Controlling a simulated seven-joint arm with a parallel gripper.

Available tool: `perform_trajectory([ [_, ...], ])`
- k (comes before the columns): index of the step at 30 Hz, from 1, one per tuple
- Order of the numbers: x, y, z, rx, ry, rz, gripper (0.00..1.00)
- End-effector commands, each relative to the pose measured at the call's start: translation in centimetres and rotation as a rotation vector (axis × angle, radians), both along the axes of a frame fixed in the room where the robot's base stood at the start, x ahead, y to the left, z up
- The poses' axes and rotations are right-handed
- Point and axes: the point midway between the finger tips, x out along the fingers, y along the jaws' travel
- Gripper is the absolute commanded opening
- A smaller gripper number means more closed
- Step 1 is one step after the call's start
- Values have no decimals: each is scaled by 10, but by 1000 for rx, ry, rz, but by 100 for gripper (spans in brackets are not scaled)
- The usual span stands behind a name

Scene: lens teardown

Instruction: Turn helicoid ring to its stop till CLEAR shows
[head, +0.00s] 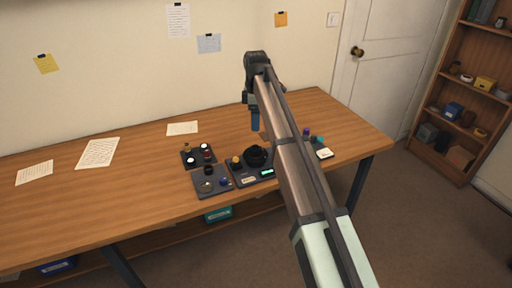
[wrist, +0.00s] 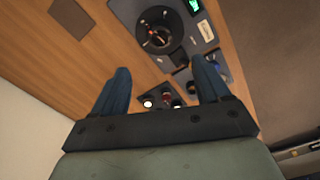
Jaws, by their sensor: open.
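The black round lens with its ring (head: 256,156) sits on a dark fixture plate (head: 241,178) on the wooden bench. In the wrist view the lens (wrist: 160,28) is at the top middle, seen from above, with metal and reddish parts inside its bore. A lit green display (head: 267,172) is on the plate in front of the lens; it also shows in the wrist view (wrist: 167,5), and its text is too small to read. My gripper (wrist: 163,82) has two blue fingers spread apart, with nothing between them. It is above the bench, behind the lens, apart from it.
A dark tray (head: 212,184) with small parts lies left of the fixture. Another tray (head: 188,161) with small knobs is behind it. Small coloured items and a white pad (head: 325,153) lie to the right. Papers (head: 97,153) lie on the left bench, which is otherwise clear.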

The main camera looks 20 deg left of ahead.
Motion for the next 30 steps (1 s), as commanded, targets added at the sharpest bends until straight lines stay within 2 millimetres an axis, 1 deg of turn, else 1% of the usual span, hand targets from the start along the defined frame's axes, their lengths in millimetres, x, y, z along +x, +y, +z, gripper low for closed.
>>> perform_trajectory([
  [5,-1,-1,-25,0,1,-2,76],
  [15,-1,-2,-85,0,0,-4,76],
  [19,0,-2,-104,0,-1,-4,76],
  [24,0,-1,-122,2,-2,-4,76],
  [30,0,-1,-132,2,-2,-4,76],
])
